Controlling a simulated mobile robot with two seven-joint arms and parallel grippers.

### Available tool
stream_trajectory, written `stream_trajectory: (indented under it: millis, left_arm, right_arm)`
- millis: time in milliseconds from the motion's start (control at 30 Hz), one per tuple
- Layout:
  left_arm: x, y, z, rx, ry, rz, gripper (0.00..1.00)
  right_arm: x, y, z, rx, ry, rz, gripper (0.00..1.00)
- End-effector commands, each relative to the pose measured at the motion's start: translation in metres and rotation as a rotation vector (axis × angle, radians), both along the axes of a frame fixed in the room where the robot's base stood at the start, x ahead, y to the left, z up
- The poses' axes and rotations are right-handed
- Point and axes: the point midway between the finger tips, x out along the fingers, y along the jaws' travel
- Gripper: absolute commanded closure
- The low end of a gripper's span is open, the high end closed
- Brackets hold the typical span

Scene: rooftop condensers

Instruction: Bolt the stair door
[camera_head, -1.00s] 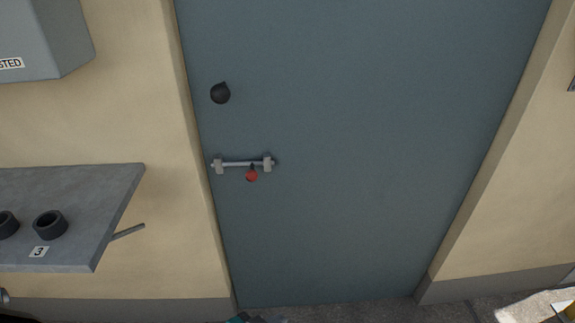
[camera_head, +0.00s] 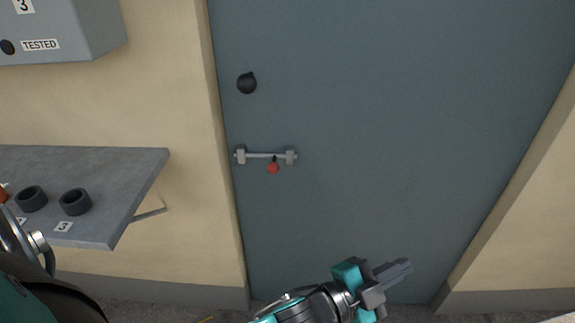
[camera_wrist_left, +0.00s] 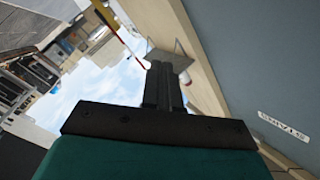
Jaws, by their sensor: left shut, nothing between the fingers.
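The stair door (camera_head: 420,130) is a grey-blue panel that looks closed in its frame. A small grey slide bolt (camera_head: 265,156) sits near its left edge, its thin rod running sideways through two brackets. A red knob (camera_head: 273,168) hangs just below the rod. Whether the rod enters the frame cannot be told. My left gripper (camera_head: 397,269) is shut and empty, low in front of the door, right of and below the bolt and apart from it. Its shut fingers (camera_wrist_left: 161,75) also show in the left wrist view, where the bolt is not visible. My right gripper is not in view.
A round black door knob (camera_head: 247,83) sits above the bolt. A grey shelf (camera_head: 110,170) with black rings (camera_head: 76,201) juts out at the left. A grey box (camera_head: 70,30) marked TESTED hangs above it. A tilted sign (camera_wrist_left: 281,126) is on the door in the wrist view.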

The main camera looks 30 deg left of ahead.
Motion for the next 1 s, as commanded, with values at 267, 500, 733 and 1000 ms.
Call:
stream_trajectory:
  millis: [267,500,733,1000]
  left_arm:
    - [-0.024,-0.127,0.104,0.490,-0.984,-0.433,1.00]
    - [-0.077,-0.164,0.080,0.876,-1.840,-0.807,1.00]
    - [-0.058,-0.105,0.008,1.154,-2.568,-1.318,1.00]
    - [0.053,0.064,0.001,-0.692,1.711,1.391,1.00]
  right_arm:
    - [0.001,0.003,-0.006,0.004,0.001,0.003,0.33]
    - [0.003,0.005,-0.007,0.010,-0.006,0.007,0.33]
    - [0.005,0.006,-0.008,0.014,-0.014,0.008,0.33]
    - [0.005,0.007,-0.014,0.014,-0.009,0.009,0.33]
